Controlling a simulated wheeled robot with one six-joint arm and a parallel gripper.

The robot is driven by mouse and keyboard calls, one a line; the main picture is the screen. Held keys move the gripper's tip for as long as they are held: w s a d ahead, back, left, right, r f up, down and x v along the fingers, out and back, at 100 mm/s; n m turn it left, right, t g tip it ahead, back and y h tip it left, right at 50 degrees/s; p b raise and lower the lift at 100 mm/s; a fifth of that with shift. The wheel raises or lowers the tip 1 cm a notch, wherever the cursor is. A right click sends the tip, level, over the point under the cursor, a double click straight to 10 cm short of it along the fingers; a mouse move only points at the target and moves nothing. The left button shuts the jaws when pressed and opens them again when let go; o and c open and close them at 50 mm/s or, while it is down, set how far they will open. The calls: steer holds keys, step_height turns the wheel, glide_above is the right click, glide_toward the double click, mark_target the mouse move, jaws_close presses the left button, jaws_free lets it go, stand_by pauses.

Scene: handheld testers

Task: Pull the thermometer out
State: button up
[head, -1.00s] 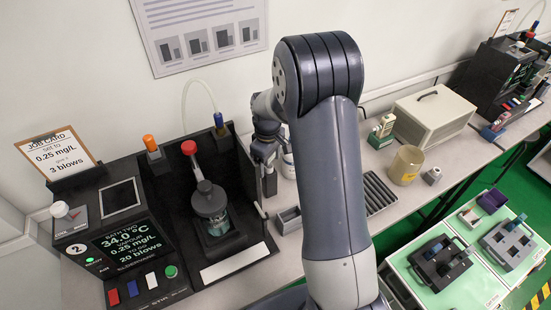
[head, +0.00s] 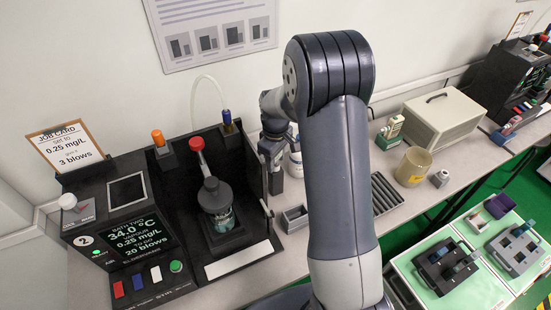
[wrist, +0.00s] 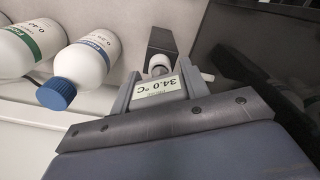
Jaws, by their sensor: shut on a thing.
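The thermometer (wrist: 158,87) shows in the wrist view as a small pale display reading 34.0 °C. My gripper (wrist: 156,82) is shut on it, one grey finger on each side. A pale round part and a dark block (wrist: 161,42) lie just beyond the fingertips. I cannot tell whether the thermometer's lower end is seated in something. In the head view my gripper (head: 272,160) is at the right side of the black bath unit, and the thermometer cannot be made out there. The bath (head: 228,240) holds a glass jar (head: 218,205) with a dark lid.
A small grey tray (head: 294,218) and a slotted rack (head: 384,193) lie to the right.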

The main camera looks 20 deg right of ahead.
steer(key=c, duration=0.5)
steer(key=shift+r+p, duration=1.9)
steer(key=shift+r, duration=1)
